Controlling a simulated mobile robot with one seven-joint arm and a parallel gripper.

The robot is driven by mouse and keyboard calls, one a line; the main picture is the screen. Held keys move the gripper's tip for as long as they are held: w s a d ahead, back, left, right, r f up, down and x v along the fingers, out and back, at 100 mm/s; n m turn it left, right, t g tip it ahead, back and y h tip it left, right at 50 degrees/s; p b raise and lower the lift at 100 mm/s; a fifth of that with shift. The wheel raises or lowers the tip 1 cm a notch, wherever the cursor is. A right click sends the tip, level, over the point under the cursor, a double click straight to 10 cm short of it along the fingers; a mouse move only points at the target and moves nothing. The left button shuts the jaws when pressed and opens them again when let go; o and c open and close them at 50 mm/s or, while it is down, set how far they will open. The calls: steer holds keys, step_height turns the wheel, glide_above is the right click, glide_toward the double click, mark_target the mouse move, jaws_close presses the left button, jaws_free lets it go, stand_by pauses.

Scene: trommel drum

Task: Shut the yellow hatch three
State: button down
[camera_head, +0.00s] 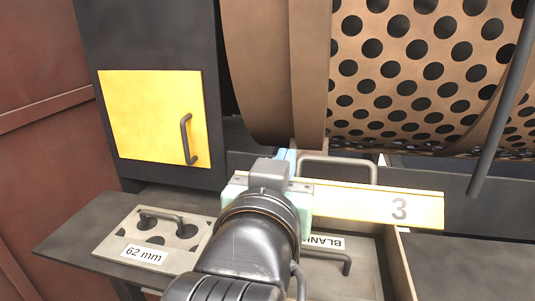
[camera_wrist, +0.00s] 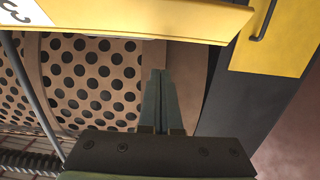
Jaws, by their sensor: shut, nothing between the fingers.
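The yellow hatch three (camera_head: 415,207) shows in the head view as a narrow pale-yellow strip marked 3, right of my wrist and below the perforated drum. It stands out from the machine, seen at a steep angle, and looks open. A grey bar handle (camera_head: 340,159) rises just behind it. In the wrist view the hatch (camera_wrist: 150,17) crosses the top, with part of its number at the upper left. My gripper (camera_wrist: 160,72) is shut and empty, pointing towards the drum. In the head view my wrist hides part of the hatch, and my fingertips (camera_head: 287,156) barely show. Contact cannot be told.
Another yellow door (camera_head: 150,115) with a grey handle is closed at the left.

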steer(key=p+x, duration=0.1)
steer(key=x, duration=0.4)
steer(key=shift+w+p, duration=0.1)
steer(key=shift+p, duration=0.3)
steer(key=shift+s+a+f+p, duration=0.15)
steer(key=shift+s+f+p, duration=0.05)
steer(key=shift+s+f, duration=0.35)
steer(key=shift+s+a+f+p, duration=0.15)
steer(key=shift+s+a+f, duration=0.05)
steer(key=shift+s+f, duration=0.35)
steer(key=shift+s+a+f, duration=0.1)
steer(key=shift+s+f, duration=0.15)
steer(key=shift+f, duration=0.15)
